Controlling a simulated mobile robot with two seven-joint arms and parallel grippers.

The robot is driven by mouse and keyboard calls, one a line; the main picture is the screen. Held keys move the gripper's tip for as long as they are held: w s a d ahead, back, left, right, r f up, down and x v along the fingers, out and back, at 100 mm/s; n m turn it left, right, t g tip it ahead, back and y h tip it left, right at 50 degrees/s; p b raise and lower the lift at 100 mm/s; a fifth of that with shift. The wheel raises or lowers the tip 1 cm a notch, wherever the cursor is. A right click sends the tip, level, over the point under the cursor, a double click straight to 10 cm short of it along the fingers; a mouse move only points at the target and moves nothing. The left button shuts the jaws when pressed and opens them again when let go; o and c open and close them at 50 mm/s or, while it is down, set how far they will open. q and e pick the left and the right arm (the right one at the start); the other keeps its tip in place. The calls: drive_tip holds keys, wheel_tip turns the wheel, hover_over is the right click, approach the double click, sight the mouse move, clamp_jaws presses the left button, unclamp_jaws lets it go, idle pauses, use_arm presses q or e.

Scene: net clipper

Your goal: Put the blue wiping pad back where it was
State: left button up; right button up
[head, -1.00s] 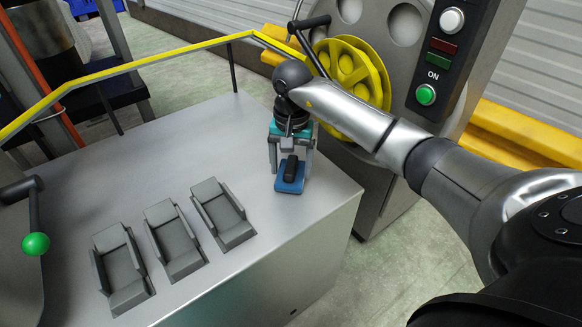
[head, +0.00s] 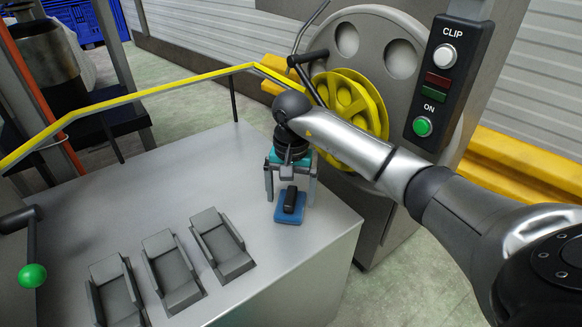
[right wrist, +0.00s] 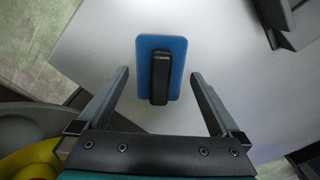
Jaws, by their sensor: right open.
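The blue wiping pad (head: 282,217) with its black handle lies flat on the grey table top, near the right edge. It also shows in the right wrist view (right wrist: 145,55), with the handle up. My right gripper (head: 290,197) is above the pad and open. In the right wrist view, its fingers (right wrist: 160,74) stand apart on either side of the handle, with clear gaps, touching nothing. Three grey slotted holders (head: 222,247) stand in a row left of the pad and look empty. My left gripper is out of view.
A yellow rail (head: 140,95) runs along the table's back. Behind my right arm is a machine with a yellow wheel (head: 350,97) and a button panel (head: 437,85). A lever with a green ball (head: 32,276) is at left. Table between holders and rail is clear.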

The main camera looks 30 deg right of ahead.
sight(291, 195)
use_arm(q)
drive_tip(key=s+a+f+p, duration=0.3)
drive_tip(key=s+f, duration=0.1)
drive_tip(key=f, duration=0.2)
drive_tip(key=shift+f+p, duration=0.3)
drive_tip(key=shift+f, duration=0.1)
use_arm(e)
wheel_tip(291, 195, up, 11)
drive_tip(key=shift+r, duration=0.2)
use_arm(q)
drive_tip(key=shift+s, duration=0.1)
